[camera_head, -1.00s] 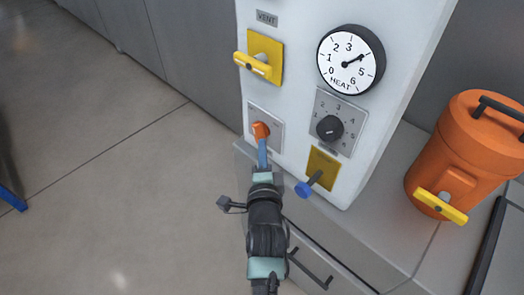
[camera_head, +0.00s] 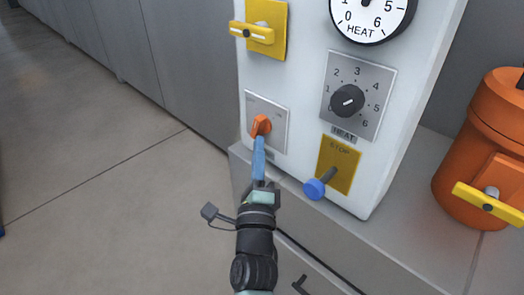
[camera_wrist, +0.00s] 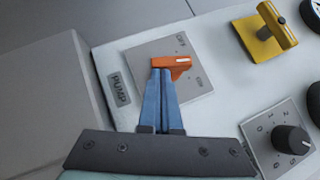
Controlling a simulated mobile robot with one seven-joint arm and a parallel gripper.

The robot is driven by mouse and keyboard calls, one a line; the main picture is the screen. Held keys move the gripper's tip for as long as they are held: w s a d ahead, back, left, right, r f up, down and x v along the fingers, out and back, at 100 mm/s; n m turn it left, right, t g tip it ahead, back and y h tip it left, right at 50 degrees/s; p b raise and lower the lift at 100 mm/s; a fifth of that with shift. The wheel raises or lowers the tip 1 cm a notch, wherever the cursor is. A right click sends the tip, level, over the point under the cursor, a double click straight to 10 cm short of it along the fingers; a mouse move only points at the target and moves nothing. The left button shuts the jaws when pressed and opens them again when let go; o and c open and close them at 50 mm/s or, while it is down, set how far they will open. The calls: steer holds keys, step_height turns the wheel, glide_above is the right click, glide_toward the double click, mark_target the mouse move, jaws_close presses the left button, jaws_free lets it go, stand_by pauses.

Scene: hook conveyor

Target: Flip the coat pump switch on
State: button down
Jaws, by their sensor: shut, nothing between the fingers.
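The pump switch (camera_head: 262,125) is an orange lever on a grey plate (camera_head: 281,112) low on the left of the white panel. In the wrist view the orange lever (camera_wrist: 172,63) sits between the OFF and ON marks, beside a PUMP label (camera_wrist: 118,88). My gripper (camera_head: 259,140) has its blue fingers shut together, with nothing between them. In the wrist view the fingertips (camera_wrist: 162,76) reach the near side of the lever and overlap its left part. Whether they touch or press it I cannot tell.
A yellow handle (camera_head: 254,34) sticks out above the switch. The heat knob (camera_head: 347,100) and a blue-ended stop lever (camera_head: 315,189) are to the right. An orange tank (camera_head: 485,150) stands farther right on the counter.

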steer(key=shift+w+a+f+m+t+h+b, duration=0.2)
steer(key=shift+m+t+h+b, duration=0.2)
steer(key=shift+m+b, duration=0.55)
steer(key=shift+w+a+f+m+t+h+b, duration=0.2)
steer(key=shift+m+h+b, duration=0.25)
steer(key=shift+b, duration=1.05)
steer(key=shift+f+m+t+h+b, duration=0.15)
steer(key=shift+m+t+h+b, duration=0.45)
steer(key=shift+b, duration=0.6)
steer(key=shift+m+b, duration=0.3)
steer(key=shift+b, duration=0.05)
steer(key=shift+w+a+r+m+h+b, duration=0.15)
steer(key=shift+m+h+b, duration=0.1)
steer(key=shift+m+b, duration=0.2)
